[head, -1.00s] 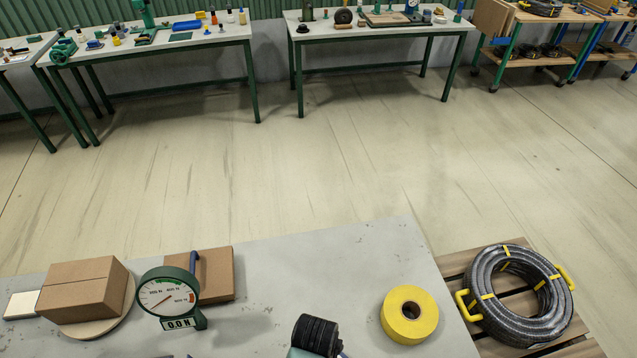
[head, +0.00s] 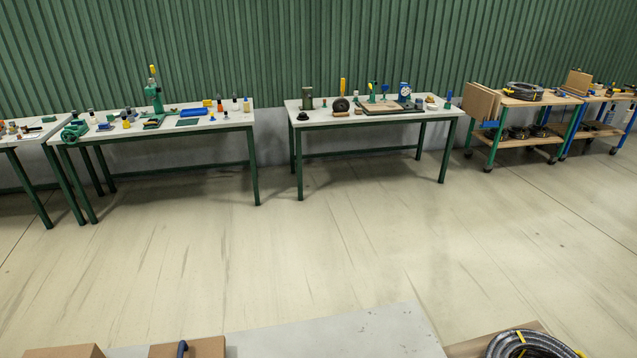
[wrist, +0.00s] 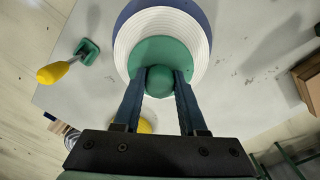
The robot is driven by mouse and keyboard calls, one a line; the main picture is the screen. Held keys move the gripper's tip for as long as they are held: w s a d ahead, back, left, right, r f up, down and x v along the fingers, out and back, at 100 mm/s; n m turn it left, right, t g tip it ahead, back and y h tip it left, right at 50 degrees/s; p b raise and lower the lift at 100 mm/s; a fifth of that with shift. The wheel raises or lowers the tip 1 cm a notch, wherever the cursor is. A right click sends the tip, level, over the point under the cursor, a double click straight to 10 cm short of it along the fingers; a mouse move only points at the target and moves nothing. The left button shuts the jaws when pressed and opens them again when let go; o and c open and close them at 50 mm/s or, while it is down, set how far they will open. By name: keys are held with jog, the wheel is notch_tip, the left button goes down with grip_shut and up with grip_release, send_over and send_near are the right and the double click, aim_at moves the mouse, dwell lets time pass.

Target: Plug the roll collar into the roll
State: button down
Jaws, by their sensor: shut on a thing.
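In the wrist view my gripper (wrist: 160,84) is shut on a round green knob (wrist: 160,80). The knob stands on a green disc (wrist: 160,52), with a white ribbed round body (wrist: 124,42) around it and a blue rim (wrist: 128,15) at its far side. I cannot tell which of these parts belong to the roll collar, or whether they are joined. A yellow round surface (wrist: 146,126), possibly the roll, shows between my fingers and is mostly hidden. The head view shows neither my gripper nor the yellow roll.
The wrist view shows a yellow-handled green tool (wrist: 72,62) at left and a cardboard box (wrist: 308,80) at right. Free floor lies beyond.

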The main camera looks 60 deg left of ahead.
jog(key=shift+f+b, duration=0.9)
jog(key=shift+f, duration=0.5)
jog(key=shift+c, duration=0.6)
grip_release()
jog(key=shift+r, duration=0.2)
jog(key=shift+r+p, duration=1.95)
jog(key=shift+p, duration=0.3)
jog(key=shift+r, duration=0.1)
jog(key=shift+a, duration=0.1)
notch_tip(320, 180, up, 13)
jog(key=b, duration=0.2)
jog(key=shift+a, duration=0.15)
